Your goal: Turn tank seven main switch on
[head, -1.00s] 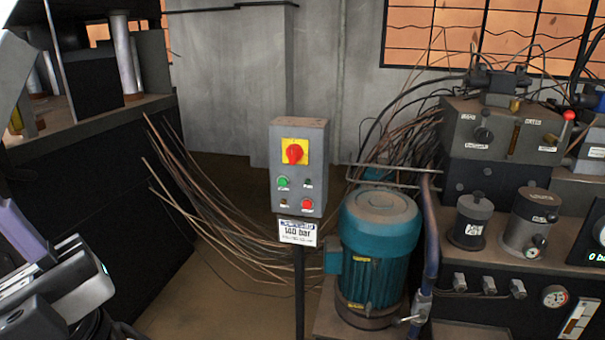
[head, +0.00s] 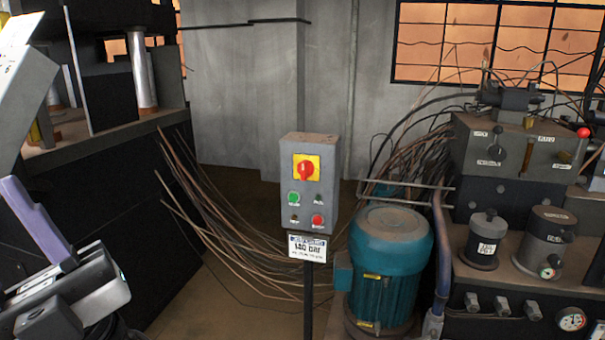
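A grey control box (head: 326,185) stands on a thin dark post in the middle of the head view. On its front is a red rotary switch (head: 306,170) on a yellow square plate, its handle looking roughly upright. Below it are a green button (head: 293,198), a red button (head: 317,220) and smaller dark controls. A white sign (head: 307,247) under the box reads "140 bar". Part of my arm shows at the left edge, well apart from the box. My gripper's fingertips cannot be made out.
A teal motor (head: 390,265) stands right of the post, with a blue-grey pipe beside it. A hydraulic bench (head: 500,275) with valves and gauges fills the right. Loose rods or cables (head: 225,240) spread behind the post. A dark machine (head: 100,215) stands at left. Some floor is clear before the post.

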